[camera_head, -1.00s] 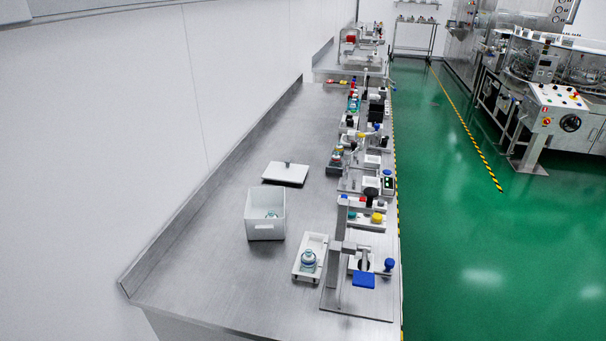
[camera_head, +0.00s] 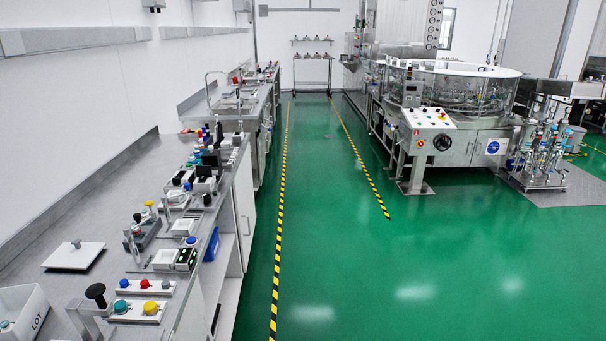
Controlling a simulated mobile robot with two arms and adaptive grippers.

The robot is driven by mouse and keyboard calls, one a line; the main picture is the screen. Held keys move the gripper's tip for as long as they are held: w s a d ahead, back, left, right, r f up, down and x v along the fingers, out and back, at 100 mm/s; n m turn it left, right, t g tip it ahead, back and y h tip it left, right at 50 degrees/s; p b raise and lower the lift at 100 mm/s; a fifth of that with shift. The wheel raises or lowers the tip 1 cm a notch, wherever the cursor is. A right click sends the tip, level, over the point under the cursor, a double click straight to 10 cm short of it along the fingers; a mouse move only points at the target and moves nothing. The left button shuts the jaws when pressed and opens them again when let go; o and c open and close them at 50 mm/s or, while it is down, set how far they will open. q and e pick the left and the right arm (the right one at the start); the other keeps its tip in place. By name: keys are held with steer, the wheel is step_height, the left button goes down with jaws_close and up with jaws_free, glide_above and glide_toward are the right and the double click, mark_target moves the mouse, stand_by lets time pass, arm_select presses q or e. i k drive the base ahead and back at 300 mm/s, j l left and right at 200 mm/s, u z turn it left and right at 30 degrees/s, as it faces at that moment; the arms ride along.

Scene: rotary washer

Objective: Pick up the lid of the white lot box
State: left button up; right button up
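The white lid (camera_head: 74,255) lies flat on the steel bench at the left, with a small dark knob on its top. The white lot box (camera_head: 24,314), marked "LOT", stands open in front of it at the lower left corner, partly cut off by the picture edge. Part of a clear, bluish item shows inside the box. The lid is apart from the box. Neither of my grippers is in view.
The steel bench (camera_head: 125,178) runs along the left wall, its right half crowded with small devices and a button panel (camera_head: 141,309). Green floor (camera_head: 330,230) between yellow-black stripes is clear. A control stand (camera_head: 428,140) and round washer (camera_head: 460,92) stand at the right.

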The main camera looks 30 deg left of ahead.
mark_target(74, 255)
steer(key=i+u, duration=0.25)
steer(key=i, duration=0.25)
steer(key=i+l+u, duration=0.25)
steer(key=i, duration=0.25)
steer(key=i+l+u, duration=0.1)
steer(key=i+u, duration=0.15)
steer(key=i, duration=0.25)
